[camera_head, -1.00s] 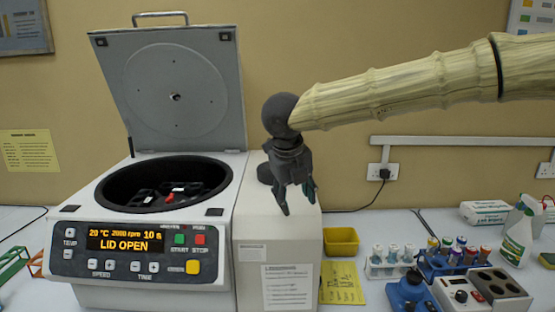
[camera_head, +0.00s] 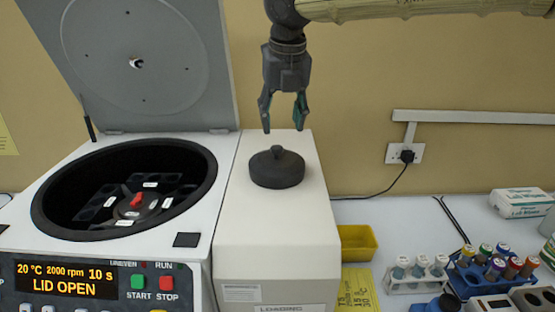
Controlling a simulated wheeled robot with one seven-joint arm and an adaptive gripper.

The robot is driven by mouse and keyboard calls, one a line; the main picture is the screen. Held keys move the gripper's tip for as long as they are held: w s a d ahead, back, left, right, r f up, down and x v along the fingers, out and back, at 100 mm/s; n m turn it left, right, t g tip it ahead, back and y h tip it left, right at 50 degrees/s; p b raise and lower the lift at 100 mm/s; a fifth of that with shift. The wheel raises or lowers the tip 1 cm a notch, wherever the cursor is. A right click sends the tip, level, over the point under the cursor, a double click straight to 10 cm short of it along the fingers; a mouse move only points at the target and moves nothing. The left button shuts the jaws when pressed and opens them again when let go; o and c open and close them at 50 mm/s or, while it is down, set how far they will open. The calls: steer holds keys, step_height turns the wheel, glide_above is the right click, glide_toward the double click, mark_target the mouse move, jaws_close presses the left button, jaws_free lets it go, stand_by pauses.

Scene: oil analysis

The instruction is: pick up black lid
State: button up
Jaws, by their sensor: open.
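The black lid (camera_head: 277,169) is a round dark disc with a small knob on top. It lies flat on the light top of the white side housing (camera_head: 270,240), right of the centrifuge bowl. My gripper (camera_head: 284,130) points down above the lid, its fingers apart and empty. The fingertips appear a little above the knob and not touching it; the exact depth gap is hard to tell.
The open centrifuge (camera_head: 120,225) stands left, its raised cover (camera_head: 140,65) close to my gripper's left. Its bowl holds a rotor with a red knob (camera_head: 137,199). A yellow bin (camera_head: 356,243), tube racks (camera_head: 418,275) and a wipes box (camera_head: 522,202) are at right.

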mark_target(277, 147)
steer(key=x, duration=0.3)
steer(key=shift+w+f, duration=0.1)
steer(key=shift+w, duration=0.1)
steer(key=shift+s+f+p, duration=0.1)
steer(key=shift+f+p, duration=0.15)
steer(key=shift+p, duration=0.25)
steer(key=x, duration=0.1)
steer(key=p+x, duration=0.1)
steer(key=x, duration=0.2)
steer(key=shift+a+f+p, duration=0.3)
steer(key=shift+a+p, duration=0.05)
steer(key=shift+p, duration=0.05)
jaws_close()
